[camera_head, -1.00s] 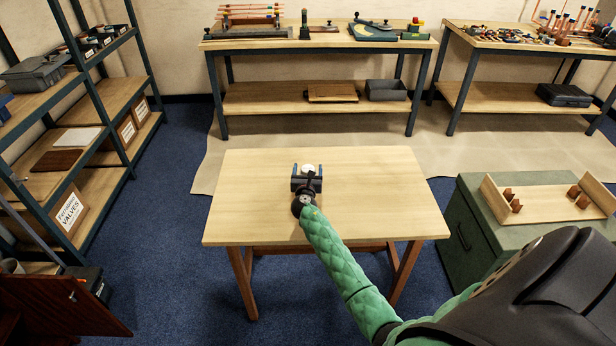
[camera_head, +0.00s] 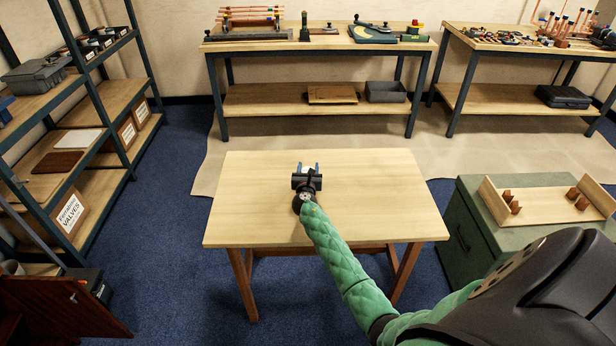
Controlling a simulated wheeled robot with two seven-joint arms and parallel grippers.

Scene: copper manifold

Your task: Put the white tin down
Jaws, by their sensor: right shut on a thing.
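My right gripper (camera_head: 308,169) is over the far middle of the wooden table (camera_head: 385,205), its arm reaching in from the lower right. The gripper body hides the rest of the tin. I cannot tell whether the tin touches the tabletop. My left gripper is not in view.
The tabletop is otherwise bare. A green cabinet (camera_head: 466,213) with a wooden rack (camera_head: 545,207) stands at the right. A shelf unit (camera_head: 110,100) stands at the left. Two workbenches (camera_head: 320,42) with tools stand along the back wall.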

